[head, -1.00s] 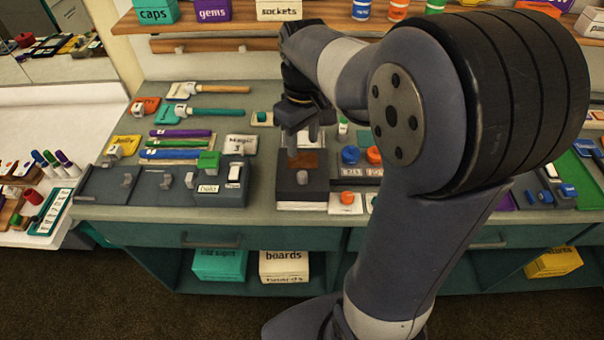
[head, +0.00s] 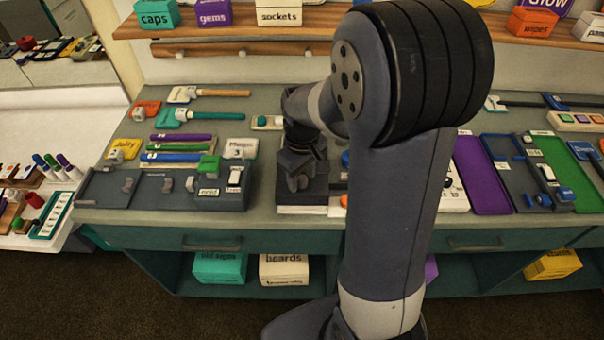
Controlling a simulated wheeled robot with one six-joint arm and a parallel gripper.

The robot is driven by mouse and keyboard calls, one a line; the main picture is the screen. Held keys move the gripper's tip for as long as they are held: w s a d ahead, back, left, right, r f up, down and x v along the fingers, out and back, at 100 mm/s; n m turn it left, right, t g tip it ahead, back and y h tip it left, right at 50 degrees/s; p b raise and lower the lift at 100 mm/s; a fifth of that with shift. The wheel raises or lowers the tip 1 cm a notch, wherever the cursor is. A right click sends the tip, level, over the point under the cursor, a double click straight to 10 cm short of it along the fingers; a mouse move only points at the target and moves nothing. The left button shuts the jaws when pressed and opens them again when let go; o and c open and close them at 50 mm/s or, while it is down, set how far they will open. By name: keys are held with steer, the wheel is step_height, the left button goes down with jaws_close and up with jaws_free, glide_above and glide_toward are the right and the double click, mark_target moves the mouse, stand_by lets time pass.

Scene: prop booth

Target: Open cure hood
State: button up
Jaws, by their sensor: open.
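The dark box on a pale base that looks like the cure hood (head: 318,190) sits near the front edge of the bench, left of my arm. Its brown top panel, seen in the earlier view, is now mostly covered by my gripper. My gripper (head: 297,184) points down over the front of this box, jaws open. The small grey knob on the box is hidden behind the fingers, and I cannot tell whether they touch it. The lid looks closed, though most of it is hidden.
A dark switch panel (head: 150,190) with a green block (head: 209,166) stands close on the left. Brushes (head: 215,113) lie behind it. My arm hides the bench right of the box. A purple tray (head: 482,175) lies further right. A shelf with labelled boxes (head: 280,13) runs above.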

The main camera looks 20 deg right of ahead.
steer(key=shift+c, duration=0.3)
jaws_close()
